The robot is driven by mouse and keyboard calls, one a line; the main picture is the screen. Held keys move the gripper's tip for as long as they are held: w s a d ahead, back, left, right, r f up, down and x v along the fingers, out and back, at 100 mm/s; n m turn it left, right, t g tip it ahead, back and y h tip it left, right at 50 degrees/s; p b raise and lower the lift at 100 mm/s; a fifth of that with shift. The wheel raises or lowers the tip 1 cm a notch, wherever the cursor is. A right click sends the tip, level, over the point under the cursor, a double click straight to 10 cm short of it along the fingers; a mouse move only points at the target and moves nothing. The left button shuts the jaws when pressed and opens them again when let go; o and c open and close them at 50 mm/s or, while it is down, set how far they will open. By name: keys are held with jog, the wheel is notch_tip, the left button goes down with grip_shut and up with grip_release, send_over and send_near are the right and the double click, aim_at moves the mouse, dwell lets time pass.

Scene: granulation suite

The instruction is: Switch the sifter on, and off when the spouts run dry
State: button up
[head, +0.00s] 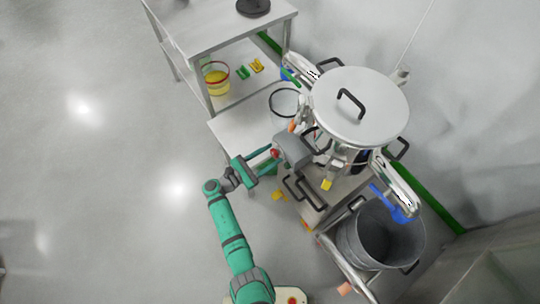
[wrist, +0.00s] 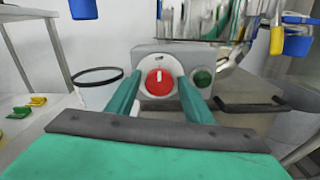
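The sifter (head: 360,108) is a round steel drum with a flat handled lid, at centre right in the head view. A grey control box (wrist: 148,52) on its near side carries a red knob (wrist: 160,84) and a green button (wrist: 203,78). The knob's white mark stands upright. My gripper (wrist: 160,80) is open in front of the box, with one green finger on each side of the knob. I cannot tell whether the fingers touch it. In the head view my gripper (head: 271,160) reaches the box from the left. Whether powder flows from the spouts cannot be seen.
A large grey bin (head: 346,243) stands at the sifter's lower right. A white black-rimmed bucket (head: 284,103) stands to its upper left. A steel table (head: 205,28) stands behind, with a yellow-filled tub (head: 215,86) on its shelf. The floor at left is clear.

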jog(key=c, duration=0.8)
jog(key=shift+o, duration=0.3)
jog(key=shift+m, duration=0.3)
jog(key=m, duration=0.6)
jog(key=shift+d, duration=0.1)
jog(key=m, duration=0.5)
jog(key=shift+f+m, duration=0.1)
jog(key=shift+m, duration=0.2)
jog(key=m, duration=0.5)
jog(key=shift+s+f+m, duration=0.1)
jog(key=shift+m, duration=0.2)
